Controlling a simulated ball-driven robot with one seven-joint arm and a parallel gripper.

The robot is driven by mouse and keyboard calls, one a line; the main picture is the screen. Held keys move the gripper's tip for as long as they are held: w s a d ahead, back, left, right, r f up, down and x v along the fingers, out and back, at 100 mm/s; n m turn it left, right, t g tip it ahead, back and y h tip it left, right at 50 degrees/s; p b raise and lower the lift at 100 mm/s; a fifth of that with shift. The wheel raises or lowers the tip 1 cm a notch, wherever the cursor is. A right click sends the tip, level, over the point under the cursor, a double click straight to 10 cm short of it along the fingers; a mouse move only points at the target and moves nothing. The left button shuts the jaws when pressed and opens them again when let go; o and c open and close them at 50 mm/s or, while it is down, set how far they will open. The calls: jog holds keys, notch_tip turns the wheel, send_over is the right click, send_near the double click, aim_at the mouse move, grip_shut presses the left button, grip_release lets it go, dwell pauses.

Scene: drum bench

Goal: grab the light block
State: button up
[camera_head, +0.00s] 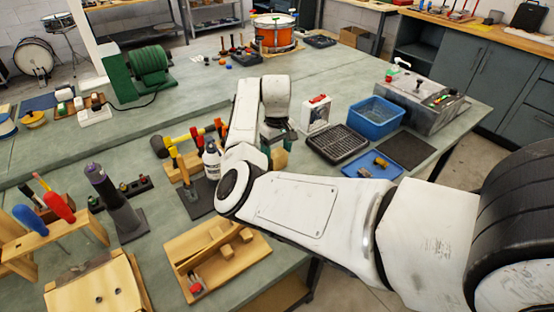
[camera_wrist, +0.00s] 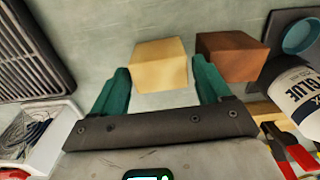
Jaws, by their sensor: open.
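The light block (camera_wrist: 160,66) is a pale yellow wooden cube on the grey-green bench top. In the wrist view it sits just past and between the fingertips of my gripper (camera_wrist: 160,82). My gripper is open, with one teal finger on each side of the block. The right finger is close to the block; whether it touches, I cannot tell. A brown block (camera_wrist: 231,55) stands right beside the light one, past the right finger. In the head view my gripper (camera_head: 275,135) points down at the bench, and a tan block (camera_head: 279,158) shows partly behind my arm.
A white glue bottle (camera_wrist: 305,95) stands right of the brown block. A black slotted tray (camera_wrist: 38,50) lies to the left, above an open white box (camera_wrist: 40,135). In the head view a blue bin (camera_head: 375,117) stands to the right. Bench beyond the blocks is clear.

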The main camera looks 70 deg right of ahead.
jog(key=c, duration=0.9)
jog(key=shift+o, duration=0.2)
jog(key=shift+r, duration=0.2)
